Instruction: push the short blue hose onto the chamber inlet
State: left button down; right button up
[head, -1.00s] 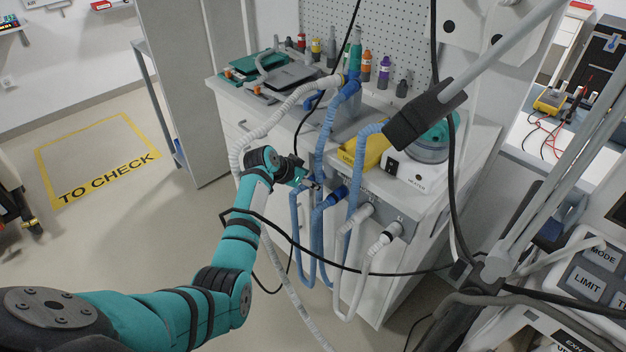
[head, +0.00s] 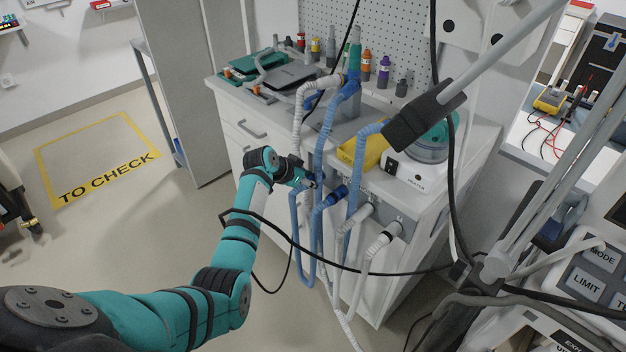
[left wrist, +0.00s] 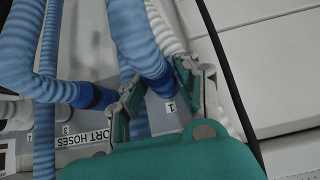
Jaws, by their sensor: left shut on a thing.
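My left gripper (head: 312,182) is at the front of the grey hose rack. In the left wrist view its fingers (left wrist: 158,92) are closed around the dark-blue cuff of a blue corrugated hose (left wrist: 132,35), beside the label "1". The held hose's end is at or near the rack; I cannot tell whether it is still seated. The humidifier chamber (head: 436,143) has a teal top and stands on the white heater base (head: 408,172) at the cart's right. Its inlet cannot be made out, partly behind a black boom end. My right gripper is not in view.
Other blue and white hoses hang from the rack (head: 403,222), close beside the gripper. A yellow box (head: 362,152) stands left of the heater. A black boom end (head: 425,115) and black cables (head: 345,266) cross in front of the cart.

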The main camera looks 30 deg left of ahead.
pick_arm(q)
jog(key=shift+s+f, duration=0.1)
jog(key=shift+s+a+r+p, duration=0.25)
jog(key=shift+s+p, duration=0.15)
jog(key=shift+s, duration=0.15)
jog(key=shift+s+a+p, duration=0.25)
jog(key=shift+s+p, duration=0.45)
jog(key=shift+s, duration=0.05)
jog(key=shift+s+a+f+p, duration=0.1)
jog(key=shift+s+a+p, duration=0.1)
jog(key=shift+s+p, duration=0.35)
jog(key=shift+s+a+p, duration=0.2)
jog(key=shift+s+p, duration=0.15)
jog(key=shift+s, duration=0.3)
